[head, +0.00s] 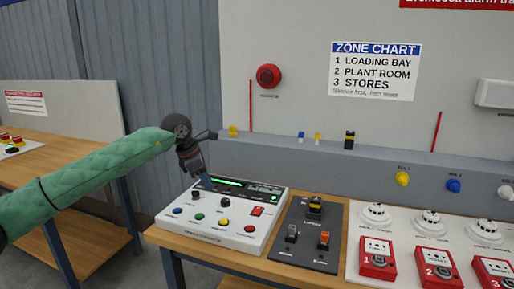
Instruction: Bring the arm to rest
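My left arm, in a green quilted sleeve, reaches in from the left in the head view. My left gripper (206,184) points down over the back left of a white control panel (185,226). The fingers are small and dark here, so I cannot tell their gap or whether they touch the panel. I see nothing clearly held in them. The panel has a lit green display, coloured buttons, dark knobs and a red switch. My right gripper is out of view.
A dark switch board (305,250) sits right of the panel on the wooden bench (190,246). Further right, a white board holds detectors (376,215) and red call points (378,258). A grey ledge (290,153) runs behind. Another bench (50,160) stands at left.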

